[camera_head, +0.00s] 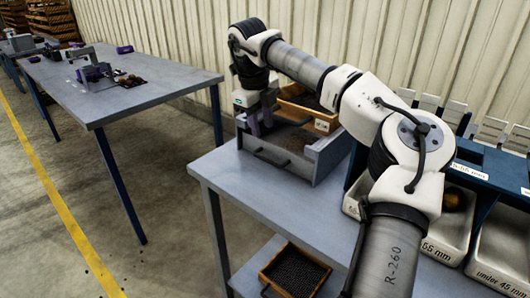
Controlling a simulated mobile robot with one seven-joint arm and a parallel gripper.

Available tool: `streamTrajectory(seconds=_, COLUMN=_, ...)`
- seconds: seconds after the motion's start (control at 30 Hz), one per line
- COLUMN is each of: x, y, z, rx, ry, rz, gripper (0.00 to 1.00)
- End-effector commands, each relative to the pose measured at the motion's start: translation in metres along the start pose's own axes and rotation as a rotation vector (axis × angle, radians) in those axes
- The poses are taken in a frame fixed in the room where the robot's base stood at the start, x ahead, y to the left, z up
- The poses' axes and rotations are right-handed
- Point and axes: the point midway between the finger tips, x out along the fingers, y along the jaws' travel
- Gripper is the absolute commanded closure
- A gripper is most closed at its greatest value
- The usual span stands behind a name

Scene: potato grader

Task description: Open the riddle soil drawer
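A grey riddle box stands on the near table, and its low grey soil drawer (312,171) faces me with dark soil showing inside behind its front. A dark bar handle (270,156) is on the drawer front. My gripper (256,130), with purple fingers, points down at the left end of the box, close to the handle's left end. The arm's own end partly hides that corner. I cannot tell whether the fingers touch the handle or whether they are open or shut.
A wooden tray (322,124) with a label sits on top of the box. White bins with size labels (500,250) stand in a blue rack (490,160) at right. A wooden tray of dark material (268,277) is on the lower shelf. Another table (130,90) stands at left, across clear floor.

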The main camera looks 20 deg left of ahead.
Motion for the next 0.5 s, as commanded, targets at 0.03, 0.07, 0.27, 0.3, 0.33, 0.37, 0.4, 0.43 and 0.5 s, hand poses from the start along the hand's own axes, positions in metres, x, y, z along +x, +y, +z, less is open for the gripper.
streamTrajectory(seconds=0.03, x=0.011, y=0.000, z=0.000, rx=-0.001, ry=0.002, rz=0.003, gripper=0.68)
streamTrajectory(seconds=0.07, x=0.018, y=0.001, z=0.000, rx=-0.001, ry=0.002, rz=0.005, gripper=0.68)
streamTrajectory(seconds=0.27, x=0.060, y=0.001, z=0.000, rx=-0.002, ry=0.001, rz=0.005, gripper=0.68)
streamTrajectory(seconds=0.3, x=0.067, y=0.001, z=0.000, rx=-0.001, ry=0.000, rz=0.005, gripper=0.68)
streamTrajectory(seconds=0.33, x=0.072, y=0.001, z=0.000, rx=-0.002, ry=-0.002, rz=0.005, gripper=0.68)
streamTrajectory(seconds=0.37, x=0.077, y=0.002, z=0.000, rx=-0.002, ry=-0.001, rz=0.005, gripper=0.68)
streamTrajectory(seconds=0.4, x=0.083, y=0.001, z=0.000, rx=-0.001, ry=-0.001, rz=0.004, gripper=0.68)
streamTrajectory(seconds=0.43, x=0.086, y=0.001, z=0.001, rx=-0.001, ry=-0.001, rz=0.003, gripper=0.68)
streamTrajectory(seconds=0.5, x=0.093, y=0.002, z=0.001, rx=-0.001, ry=-0.002, rz=0.004, gripper=0.68)
